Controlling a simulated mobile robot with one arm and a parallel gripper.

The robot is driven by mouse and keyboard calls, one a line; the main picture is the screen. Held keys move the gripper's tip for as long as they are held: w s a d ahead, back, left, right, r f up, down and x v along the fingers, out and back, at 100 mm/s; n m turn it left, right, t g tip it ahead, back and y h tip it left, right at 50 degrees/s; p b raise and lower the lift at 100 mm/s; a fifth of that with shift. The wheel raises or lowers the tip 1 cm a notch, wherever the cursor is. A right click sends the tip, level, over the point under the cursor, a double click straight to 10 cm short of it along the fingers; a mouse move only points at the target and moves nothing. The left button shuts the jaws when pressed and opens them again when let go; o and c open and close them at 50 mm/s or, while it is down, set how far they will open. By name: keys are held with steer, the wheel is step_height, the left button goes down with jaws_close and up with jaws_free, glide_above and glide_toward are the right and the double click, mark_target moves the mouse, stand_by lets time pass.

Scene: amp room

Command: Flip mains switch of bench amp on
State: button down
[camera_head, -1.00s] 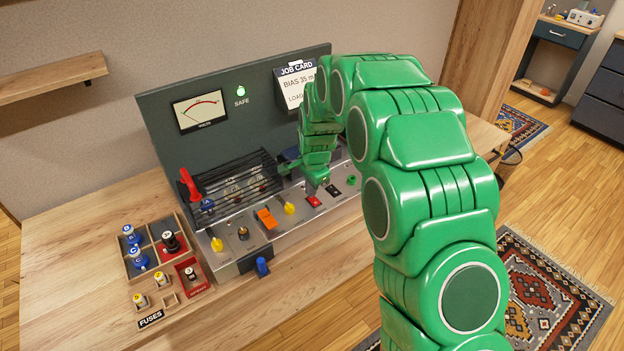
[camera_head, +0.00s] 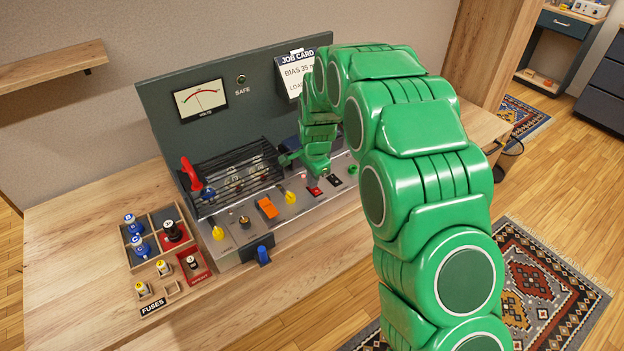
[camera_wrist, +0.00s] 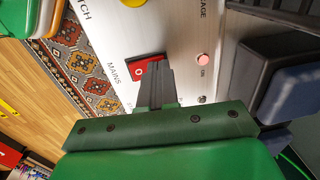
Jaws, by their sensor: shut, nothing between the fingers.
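The bench amp (camera_head: 240,236) is a grey sloped panel with a tall dark back, standing on the wooden bench. Its red mains switch (camera_head: 314,190) is on the front panel, and the wrist view shows the red rocker (camera_wrist: 144,74) beside the MAINS lettering. My gripper (camera_wrist: 158,66) is shut and empty, its fingertips over the red switch and hiding part of it. Whether they touch it I cannot tell. A pinkish lamp (camera_wrist: 203,59) marked ON looks lit. The SAFE lamp (camera_head: 241,79) on the back is dark.
A black switch (camera_head: 336,181) and a green knob (camera_head: 352,169) lie right of the mains switch. An orange switch (camera_head: 267,208) and yellow levers (camera_head: 290,197) are to its left. A wire cage (camera_head: 238,175) stands behind. Fuse trays (camera_head: 153,235) sit at left.

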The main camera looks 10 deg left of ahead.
steer(key=shift+s+d+r, duration=0.25)
steer(key=shift+s+d, duration=0.2)
stand_by(0.3)
step_height(320, 180, up, 14)
steer(key=w+a, duration=0.1)
stand_by(0.5)
steer(key=shift+w+a, duration=0.1)
